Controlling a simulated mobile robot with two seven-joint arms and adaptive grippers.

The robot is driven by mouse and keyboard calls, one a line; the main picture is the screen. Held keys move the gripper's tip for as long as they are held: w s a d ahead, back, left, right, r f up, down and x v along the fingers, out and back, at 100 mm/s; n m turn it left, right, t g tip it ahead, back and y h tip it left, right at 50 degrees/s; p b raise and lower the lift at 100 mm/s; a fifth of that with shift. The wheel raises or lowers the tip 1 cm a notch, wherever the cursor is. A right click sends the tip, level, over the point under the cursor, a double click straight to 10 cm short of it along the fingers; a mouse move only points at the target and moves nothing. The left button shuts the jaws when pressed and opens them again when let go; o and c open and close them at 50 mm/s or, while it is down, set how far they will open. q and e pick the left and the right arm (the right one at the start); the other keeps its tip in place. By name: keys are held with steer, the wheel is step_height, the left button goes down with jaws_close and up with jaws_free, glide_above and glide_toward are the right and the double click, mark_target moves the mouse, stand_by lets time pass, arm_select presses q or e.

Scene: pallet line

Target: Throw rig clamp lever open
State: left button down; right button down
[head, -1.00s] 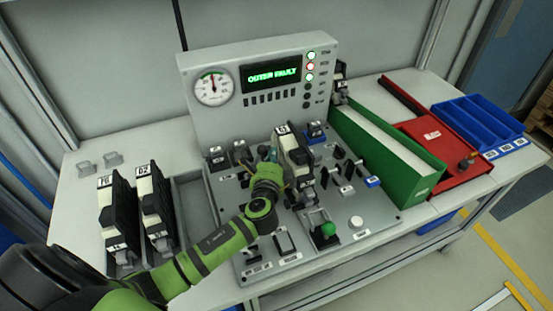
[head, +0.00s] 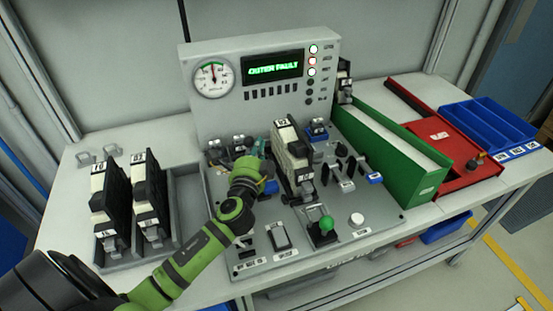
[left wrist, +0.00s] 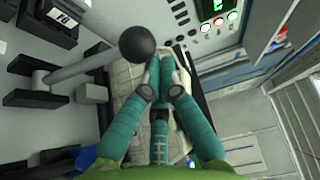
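The rig (head: 270,267) is a grey panel carrying a tall black-and-beige module (head: 287,140). In the left wrist view, a lever with a black ball (left wrist: 137,42) on a grey rod stands just beside my fingertips. The ball looks apart from them, and no finger is around it. My left gripper (left wrist: 163,66) has teal fingers drawn together at the tips, with nothing visible between them. The module's beige side is behind them. In the head view, this gripper is left of the module, its fingers mostly hidden by my green wrist. My right gripper is out of view.
Two more modules (head: 148,195) stand in a grey tray on the left. A green knob (head: 326,224) and switches line the panel's front. A green-sided bin (head: 428,181), red tray (head: 462,178) and blue tray (head: 487,122) lie to the right. The display (head: 272,67) reads OUTER FAULT.

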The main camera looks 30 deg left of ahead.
arm_select(q)
steer(key=s+a+n+t+y+b, duration=0.1)
steer(key=s+a+n+b, duration=0.3)
steer(key=s+b, duration=0.1)
steer(key=shift+a+b, duration=0.4)
steer(key=shift+b, duration=0.15)
steer(key=shift+s, duration=0.15)
steer(key=v, duration=1.2)
steer(key=shift+f, duration=0.25)
steer(key=shift+r, duration=0.1)
